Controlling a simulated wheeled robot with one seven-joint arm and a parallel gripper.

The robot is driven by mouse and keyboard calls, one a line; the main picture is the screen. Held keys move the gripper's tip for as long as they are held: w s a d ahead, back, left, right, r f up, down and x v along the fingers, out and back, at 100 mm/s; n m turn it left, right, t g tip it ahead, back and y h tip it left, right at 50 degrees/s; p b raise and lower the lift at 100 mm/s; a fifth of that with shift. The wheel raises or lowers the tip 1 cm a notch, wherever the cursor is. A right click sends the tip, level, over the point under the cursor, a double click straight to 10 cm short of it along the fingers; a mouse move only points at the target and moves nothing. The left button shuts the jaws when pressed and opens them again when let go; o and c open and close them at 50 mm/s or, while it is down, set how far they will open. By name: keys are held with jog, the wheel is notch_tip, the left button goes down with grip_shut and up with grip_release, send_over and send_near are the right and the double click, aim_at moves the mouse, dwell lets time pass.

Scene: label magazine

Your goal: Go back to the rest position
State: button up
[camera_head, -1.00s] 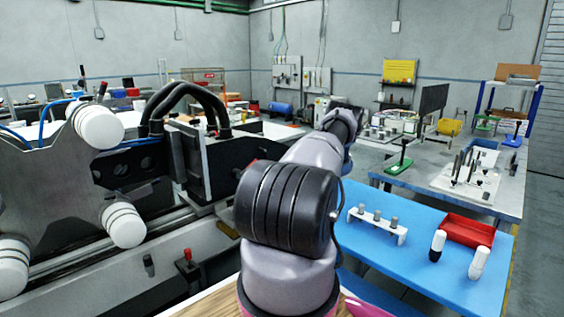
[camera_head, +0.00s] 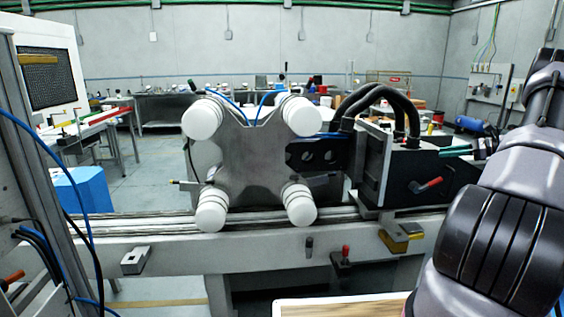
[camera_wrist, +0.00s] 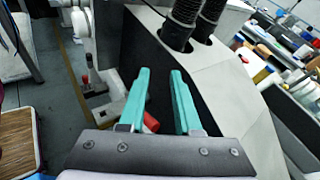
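My gripper (camera_wrist: 160,76) shows in the wrist view with its two green fingers apart and nothing held between them. In the head view my arm rises at the right edge, and the green fingers (camera_head: 456,151) point left, close to the black block of the machine. A metal plate with several white rollers (camera_head: 252,160) stands on the machine's rail at the middle of the head view. A red lever (camera_head: 428,186) is on the black block (camera_head: 372,165), just below my gripper. A red part (camera_wrist: 150,122) shows beyond the fingers in the wrist view.
Thick black hoses (camera_head: 385,98) arch over the machine beside my gripper. A long grey rail (camera_head: 270,222) crosses the head view. A frame with blue cables (camera_head: 40,150) stands at the left edge. A wooden-topped surface (camera_head: 340,307) lies at the bottom. Open floor shows behind the machine.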

jog(key=s+a+r+n+g+h, duration=0.25)
jog(key=a+r, duration=0.35)
jog(key=a, duration=0.3)
jog(key=s+a+r+n+g+h, duration=0.1)
jog(key=s+a+r+n, duration=0.25)
jog(key=a+r, duration=0.4)
jog(key=s+a+r+n+g+h, duration=0.1)
jog(key=s+a+r+n+g, duration=0.3)
jog(key=a, duration=0.6)
jog(key=s+a+r+n+t+h, duration=0.3)
jog(key=s+a+r, duration=0.3)
jog(key=s+a, duration=0.35)
jog(key=s+a+n+t+h, duration=0.1)
jog(key=s+n, duration=0.2)
jog(key=s, duration=0.5)
jog(key=s+a+f+n+t+h, duration=0.1)
jog(key=s+a+n+t, duration=0.1)
jog(key=s, duration=0.6)
jog(key=shift+a+f+n, duration=0.2)
jog(key=shift+a+n, duration=0.05)
jog(key=shift+n, duration=0.15)
